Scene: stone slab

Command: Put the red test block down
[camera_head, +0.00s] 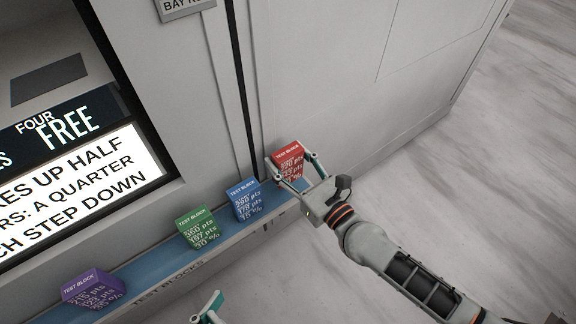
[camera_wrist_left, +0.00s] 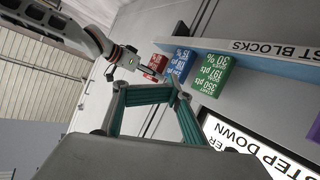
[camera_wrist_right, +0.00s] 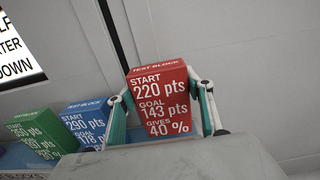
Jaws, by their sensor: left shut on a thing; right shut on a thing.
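The red test block (camera_head: 289,152) is upright at the right end of the blue shelf (camera_head: 155,262), beside the blue block (camera_head: 244,200). My right gripper (camera_head: 291,172) is shut on it, one finger on each side. In the right wrist view the red block (camera_wrist_right: 160,102) fills the space between the fingers, its label facing the camera. Its underside is hidden, so I cannot tell whether it touches the shelf. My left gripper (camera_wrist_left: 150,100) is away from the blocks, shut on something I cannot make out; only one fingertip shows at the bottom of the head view.
A green block (camera_head: 198,228) and a purple block (camera_head: 93,288) stand further left on the shelf. A grey cabinet wall (camera_head: 330,80) rises behind it, with a lit sign (camera_head: 75,185) at the left. Open marble floor (camera_head: 490,170) lies to the right.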

